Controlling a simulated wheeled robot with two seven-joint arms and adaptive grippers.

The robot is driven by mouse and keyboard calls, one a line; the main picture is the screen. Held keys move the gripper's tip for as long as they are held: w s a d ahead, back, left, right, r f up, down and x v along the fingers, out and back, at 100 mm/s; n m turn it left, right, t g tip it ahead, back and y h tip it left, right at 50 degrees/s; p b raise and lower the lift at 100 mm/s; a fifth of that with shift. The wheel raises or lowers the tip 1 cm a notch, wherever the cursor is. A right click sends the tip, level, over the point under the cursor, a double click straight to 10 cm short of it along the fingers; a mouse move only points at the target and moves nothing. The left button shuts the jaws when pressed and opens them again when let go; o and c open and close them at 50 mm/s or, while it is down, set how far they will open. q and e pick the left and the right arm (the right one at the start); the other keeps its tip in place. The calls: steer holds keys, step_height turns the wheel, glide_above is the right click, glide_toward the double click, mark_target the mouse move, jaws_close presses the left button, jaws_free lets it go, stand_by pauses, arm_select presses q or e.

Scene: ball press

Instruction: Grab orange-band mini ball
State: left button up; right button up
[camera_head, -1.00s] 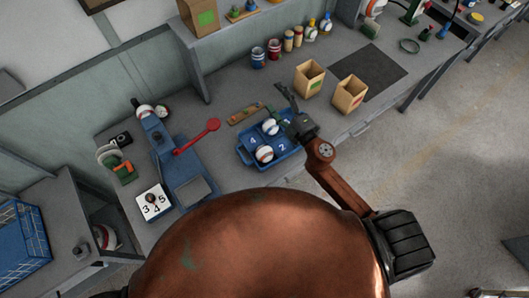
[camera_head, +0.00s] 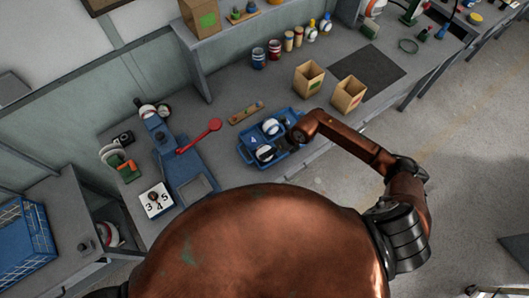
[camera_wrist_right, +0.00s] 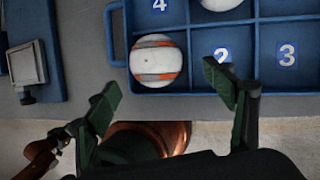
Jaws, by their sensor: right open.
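The orange-band mini ball (camera_wrist_right: 158,61) is white with orange and grey bands. It sits in the front-left compartment of the blue divided tray (camera_wrist_right: 184,88), left of the compartment marked 2. In the head view the ball (camera_head: 264,153) is partly covered by my right gripper (camera_head: 281,146), which is over the tray. In the right wrist view my right gripper (camera_wrist_right: 163,95) is open and empty. Its green-padded fingers are spread at the near side of the ball, one to each side, apart from it. My left gripper is not in view.
Another white ball (camera_head: 271,126) lies in a back compartment of the tray. Two cardboard boxes (camera_head: 308,77) stand to the right. A brown strip (camera_head: 246,112) lies behind the tray.

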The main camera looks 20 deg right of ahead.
mark_target(261, 149)
steer(key=x, duration=0.2)
steer(key=p+x, duration=0.1)
steer(key=x, duration=0.2)
steer(key=shift+a+r, duration=0.1)
steer(key=shift+a, duration=0.1)
steer(key=shift+s, duration=0.1)
steer(key=shift+c, duration=0.4)
steer(key=c, duration=1.1)
